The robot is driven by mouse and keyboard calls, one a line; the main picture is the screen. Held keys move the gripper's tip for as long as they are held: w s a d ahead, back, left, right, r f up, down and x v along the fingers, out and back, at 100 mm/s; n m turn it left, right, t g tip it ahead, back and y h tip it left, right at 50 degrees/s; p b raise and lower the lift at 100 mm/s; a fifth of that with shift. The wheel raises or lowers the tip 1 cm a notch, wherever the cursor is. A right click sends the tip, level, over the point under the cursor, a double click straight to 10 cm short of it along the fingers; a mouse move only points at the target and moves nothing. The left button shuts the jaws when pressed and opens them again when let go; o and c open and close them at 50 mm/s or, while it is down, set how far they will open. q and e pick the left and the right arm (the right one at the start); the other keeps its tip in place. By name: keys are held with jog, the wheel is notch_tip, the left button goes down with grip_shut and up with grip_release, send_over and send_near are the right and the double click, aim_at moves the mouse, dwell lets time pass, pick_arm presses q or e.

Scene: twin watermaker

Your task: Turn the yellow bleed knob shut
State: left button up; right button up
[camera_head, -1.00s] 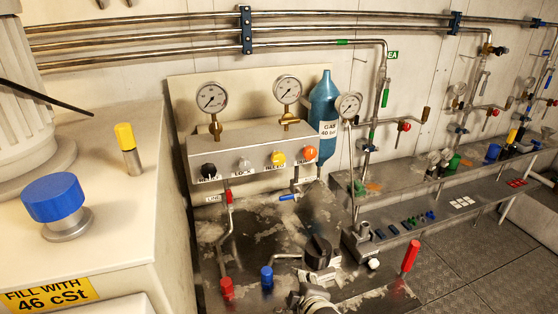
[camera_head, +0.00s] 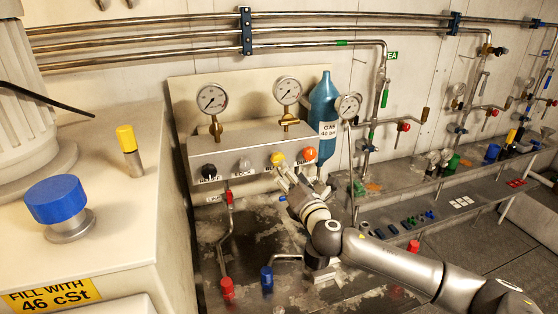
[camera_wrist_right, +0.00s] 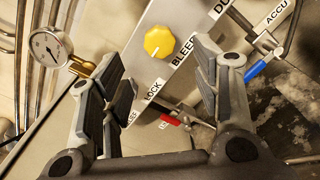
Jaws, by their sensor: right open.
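The yellow bleed knob (camera_head: 277,158) is on the front of the grey valve panel (camera_head: 235,143), between a grey knob and an orange knob. In the right wrist view the yellow knob (camera_wrist_right: 159,42) is round and lobed, beside a BLEED label (camera_wrist_right: 183,53). My right gripper (camera_head: 287,177) is just in front of and below the knob in the head view. In the right wrist view my right gripper (camera_wrist_right: 165,70) is open and empty, its fingers spread on either side of the knob, which lies beyond them and appears apart from them. My left gripper is out of view.
A black knob (camera_head: 208,171), a grey knob (camera_head: 245,164) and an orange knob (camera_head: 309,153) share the panel. Gauges (camera_head: 211,98) stand above it. A blue-handled valve (camera_wrist_right: 260,66) and a red lever (camera_wrist_right: 170,120) are close by. A blue gas bottle (camera_head: 324,105) stands right of the panel.

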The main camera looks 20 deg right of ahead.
aim_at(279, 161)
jog(key=shift+w+a+p, duration=0.15)
jog(key=shift+w+p, duration=0.15)
jog(key=shift+w, duration=1.95)
jog(key=shift+w+a+p, duration=0.1)
jog(key=shift+w+p, duration=0.2)
jog(key=shift+w, duration=1.95)
jog(key=c, duration=1)
jog(key=shift+f, duration=0.1)
jog(key=shift+c, duration=0.2)
